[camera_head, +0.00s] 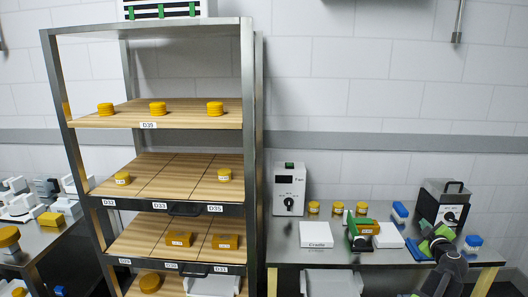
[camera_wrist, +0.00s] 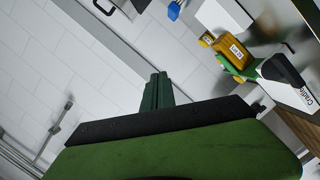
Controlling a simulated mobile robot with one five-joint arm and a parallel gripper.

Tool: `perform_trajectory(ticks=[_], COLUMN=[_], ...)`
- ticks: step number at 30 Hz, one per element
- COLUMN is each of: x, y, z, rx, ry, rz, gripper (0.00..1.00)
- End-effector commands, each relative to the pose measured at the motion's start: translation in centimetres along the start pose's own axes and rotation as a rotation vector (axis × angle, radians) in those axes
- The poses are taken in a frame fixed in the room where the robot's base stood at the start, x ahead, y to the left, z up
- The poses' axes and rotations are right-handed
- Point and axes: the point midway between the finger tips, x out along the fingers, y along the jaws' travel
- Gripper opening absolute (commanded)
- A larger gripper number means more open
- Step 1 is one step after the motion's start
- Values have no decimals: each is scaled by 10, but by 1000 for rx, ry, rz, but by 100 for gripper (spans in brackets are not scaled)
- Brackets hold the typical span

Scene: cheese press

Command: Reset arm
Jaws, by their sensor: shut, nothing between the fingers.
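My gripper (camera_wrist: 158,78) shows in the wrist view with its dark green fingertips together and nothing between them. The fingers point toward the tiled wall, clear of any object. In the head view my arm stands at the right end of the steel table (camera_head: 300,254), with its green and black end above the tabletop. To its left is a green press (camera_head: 353,236) with a labelled yellow block (camera_head: 369,228) at it. The yellow block (camera_wrist: 230,48) and green press (camera_wrist: 236,71) also show tilted at the upper right of the wrist view.
A white cradle box (camera_head: 315,234), a white machine with a dial (camera_head: 289,188) and a black-and-white box (camera_head: 443,203) stand on the table. Small blue-topped items (camera_head: 400,211) lie close to my arm. A shelf rack (camera_head: 190,205) with yellow pieces stands left.

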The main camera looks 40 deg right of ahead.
Motion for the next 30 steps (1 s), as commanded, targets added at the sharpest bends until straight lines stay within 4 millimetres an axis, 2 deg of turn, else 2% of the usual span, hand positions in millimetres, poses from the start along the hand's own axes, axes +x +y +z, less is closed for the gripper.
perform_trajectory(ticks=[8, 11, 17, 20, 23, 26, 30], x=[23, 33, 55, 64, 71, 68, 44], y=[-8, -16, -49, -79, -128, -203, -313], z=[-35, -56, -111, -144, -184, -226, -272], rx=[37, 61, 141, 200, 280, 369, 448], ry=[16, 21, 17, -3, -49, -135, -279], rz=[84, 121, 191, 214, 211, 158, 17], gripper=[0, 0, 0, 0, 0, 0, 0])
